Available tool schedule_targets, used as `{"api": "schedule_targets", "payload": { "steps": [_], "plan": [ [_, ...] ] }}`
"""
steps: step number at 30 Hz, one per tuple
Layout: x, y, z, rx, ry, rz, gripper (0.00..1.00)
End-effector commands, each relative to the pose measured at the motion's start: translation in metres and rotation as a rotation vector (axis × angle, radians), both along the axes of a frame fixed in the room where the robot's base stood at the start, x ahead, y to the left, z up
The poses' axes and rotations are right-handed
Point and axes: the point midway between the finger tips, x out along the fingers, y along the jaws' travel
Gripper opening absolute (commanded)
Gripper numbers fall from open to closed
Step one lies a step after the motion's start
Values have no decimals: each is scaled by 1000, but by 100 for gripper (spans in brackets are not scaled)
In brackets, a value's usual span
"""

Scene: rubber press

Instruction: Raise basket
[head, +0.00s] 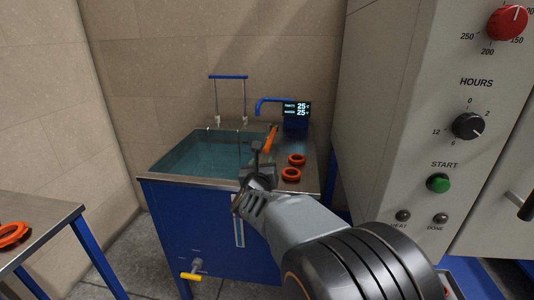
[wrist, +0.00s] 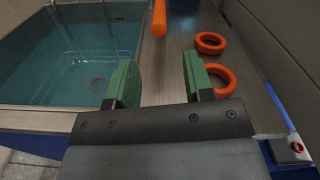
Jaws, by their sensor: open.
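The basket's likely handle is a blue bar (head: 229,77) on two thin upright rods at the back of the water tank (head: 165,178). The blue bar is outside the wrist view.
Two orange rings (head: 296,159) lie on the tank's right ledge, beside an orange rod (head: 271,138). A blue spout and a display (head: 296,109) stand behind. A large cabinet with knobs (head: 430,110) closes off the right. A table (head: 40,222) with an orange ring is at left.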

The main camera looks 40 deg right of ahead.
Motion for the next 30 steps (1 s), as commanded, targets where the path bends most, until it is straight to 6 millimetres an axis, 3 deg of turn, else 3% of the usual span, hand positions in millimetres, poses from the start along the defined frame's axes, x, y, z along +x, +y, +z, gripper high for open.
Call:
{"api": "schedule_targets", "payload": {
  "steps": [6, 15, 30],
  "plan": [
    [33, -31, -1, -1, 3, -1, 47],
    [67, -61, 0, -2, 4, 3, 47],
    [81, -74, 0, -2, 5, 4, 47]
  ]
}}
